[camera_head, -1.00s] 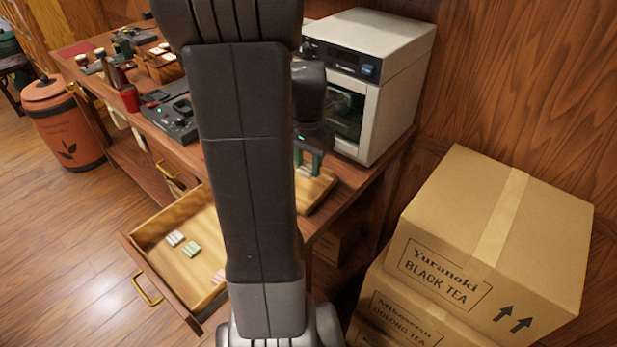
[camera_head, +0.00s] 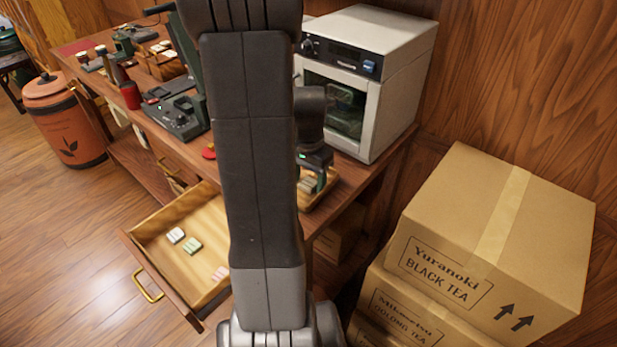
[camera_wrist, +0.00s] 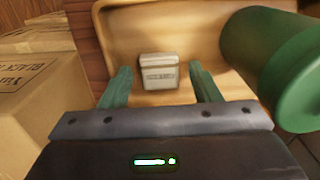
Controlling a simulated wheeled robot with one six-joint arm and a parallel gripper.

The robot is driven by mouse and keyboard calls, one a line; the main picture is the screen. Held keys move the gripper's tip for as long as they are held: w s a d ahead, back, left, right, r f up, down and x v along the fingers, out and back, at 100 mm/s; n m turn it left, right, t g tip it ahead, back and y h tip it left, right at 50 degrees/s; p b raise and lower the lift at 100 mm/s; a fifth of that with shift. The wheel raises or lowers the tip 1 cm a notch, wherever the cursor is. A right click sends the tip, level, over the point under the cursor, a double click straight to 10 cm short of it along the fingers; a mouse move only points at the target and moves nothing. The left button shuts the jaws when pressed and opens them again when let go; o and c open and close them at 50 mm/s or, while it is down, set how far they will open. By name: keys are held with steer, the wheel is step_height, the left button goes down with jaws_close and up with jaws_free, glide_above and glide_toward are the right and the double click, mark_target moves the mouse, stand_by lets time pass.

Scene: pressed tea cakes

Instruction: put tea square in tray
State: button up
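A pale grey-white tea square (camera_wrist: 160,73) lies on a wooden tray (camera_wrist: 115,28) in the wrist view. My gripper (camera_wrist: 161,78) is open, with one green finger on each side of the square and a clear gap to both. In the head view the tray (camera_head: 330,187) stands on the counter in front of the white oven, and my gripper (camera_head: 313,180) is low over it, partly hidden by my arm. In the open drawer lie a white square (camera_head: 176,235), a green square (camera_head: 192,246) and a pink square (camera_head: 220,273), the pink one partly hidden by my arm.
The white oven (camera_head: 385,50) stands close behind the tray. Stacked cardboard boxes (camera_head: 480,240) are at the right. The open drawer (camera_head: 160,262) juts out at the left. A green cylinder (camera_wrist: 262,55) fills the wrist view's right side. Dark devices (camera_head: 172,118) stand further along the counter.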

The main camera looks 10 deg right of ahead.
mark_target(309, 183)
step_height(309, 183, up, 12)
steer(key=shift+r+p, duration=0.2)
steer(key=shift+p, duration=0.1)
stand_by(0.4)
steer(key=shift+f, duration=0.15)
